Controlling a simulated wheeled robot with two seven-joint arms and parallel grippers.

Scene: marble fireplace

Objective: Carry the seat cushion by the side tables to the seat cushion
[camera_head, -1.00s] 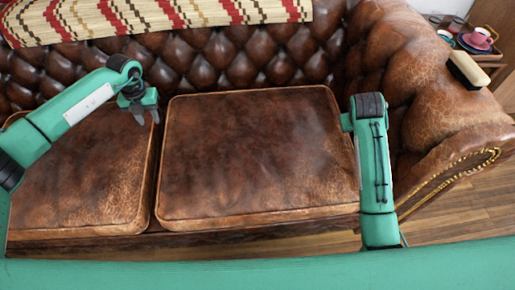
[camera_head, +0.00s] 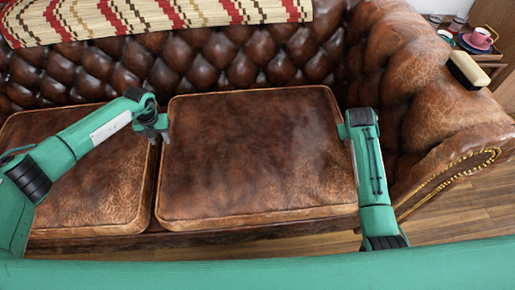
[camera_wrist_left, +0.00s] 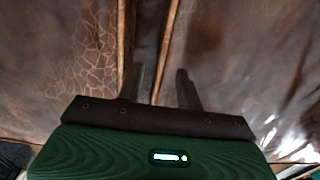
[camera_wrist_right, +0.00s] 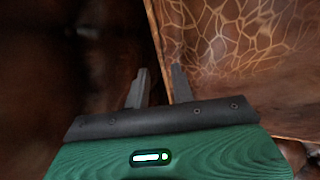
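The right seat cushion (camera_head: 255,155), brown worn leather with piped edges, lies flat on the sofa, nearest the side table. The left seat cushion (camera_head: 85,190) lies beside it, a narrow seam between them. My left gripper (camera_head: 160,138) is over that seam by the right cushion's left edge. In the right wrist view the fingers (camera_wrist_right: 160,70) are apart at the cushion's piped edge; contact is unclear.
The tufted sofa back (camera_head: 215,60) rises behind the cushions, with a striped woven throw (camera_head: 150,15) on top. The rolled sofa arm (camera_head: 435,100) bounds the right side and carries a brush-like block (camera_head: 468,70). A side table at the back right holds a pink cup (camera_head: 482,37).

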